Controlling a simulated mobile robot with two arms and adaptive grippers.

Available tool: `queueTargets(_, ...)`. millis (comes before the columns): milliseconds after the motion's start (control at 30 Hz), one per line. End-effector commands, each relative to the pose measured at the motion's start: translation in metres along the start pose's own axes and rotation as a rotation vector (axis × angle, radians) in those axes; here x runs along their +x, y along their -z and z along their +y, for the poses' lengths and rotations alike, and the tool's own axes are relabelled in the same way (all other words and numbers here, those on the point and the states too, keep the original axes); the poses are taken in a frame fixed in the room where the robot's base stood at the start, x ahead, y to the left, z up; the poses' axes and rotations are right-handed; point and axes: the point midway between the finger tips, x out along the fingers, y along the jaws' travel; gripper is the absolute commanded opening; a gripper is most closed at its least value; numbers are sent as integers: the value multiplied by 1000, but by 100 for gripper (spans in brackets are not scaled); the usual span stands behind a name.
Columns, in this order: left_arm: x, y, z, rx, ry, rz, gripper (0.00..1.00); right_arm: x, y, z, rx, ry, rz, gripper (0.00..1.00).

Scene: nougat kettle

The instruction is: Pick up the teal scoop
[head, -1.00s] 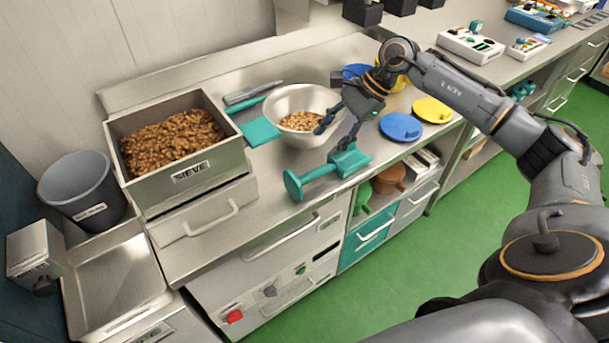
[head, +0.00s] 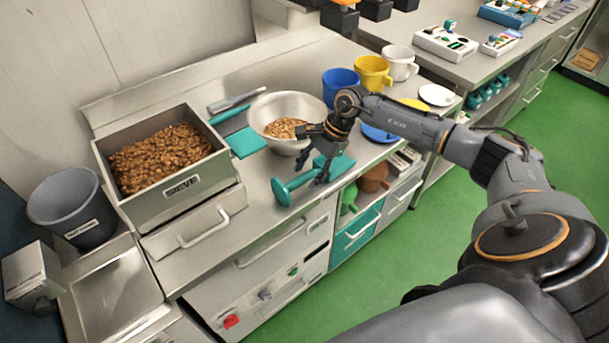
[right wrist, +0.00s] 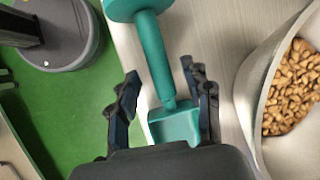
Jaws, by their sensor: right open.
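The teal scoop (head: 297,184) lies near the front edge of the steel counter. Its round end disc is at the left and its scoop pan at the right. My right gripper (head: 312,174) is over the scoop, open. In the right wrist view, the scoop's handle (right wrist: 154,55) runs between the two spread fingers of my right gripper (right wrist: 160,92), apart from both. The pan lies closer to the palm, partly hidden by the gripper body. My left gripper is not in view.
A steel bowl of nuts (head: 262,108) stands just behind the scoop. A sieve box (head: 180,188) full of brown pieces is at the left. A blue lid (head: 379,135) lies to the right. A teal scraper (head: 246,143) lies left of the bowl.

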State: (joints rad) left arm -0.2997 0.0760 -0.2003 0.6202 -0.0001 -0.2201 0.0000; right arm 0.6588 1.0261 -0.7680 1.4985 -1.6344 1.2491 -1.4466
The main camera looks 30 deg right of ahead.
Motion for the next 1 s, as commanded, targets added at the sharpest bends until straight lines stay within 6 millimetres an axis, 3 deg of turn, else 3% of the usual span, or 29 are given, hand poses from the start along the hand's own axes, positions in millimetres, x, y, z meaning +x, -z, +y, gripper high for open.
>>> queueTargets(33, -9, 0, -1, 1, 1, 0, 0, 6, -3, 0, 1, -4, -3, 50)
queueTargets(200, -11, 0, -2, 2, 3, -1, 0, 23, -1, 0, 2, -1, 0, 50)
queueTargets(433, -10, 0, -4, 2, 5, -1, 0, 25, 0, 0, 1, 0, 0, 50)
queueTargets(700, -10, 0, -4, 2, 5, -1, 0, 25, 0, 0, 1, 0, 0, 0)
queueTargets(1000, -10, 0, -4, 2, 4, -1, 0, 24, 0, 0, 1, 1, 0, 0)
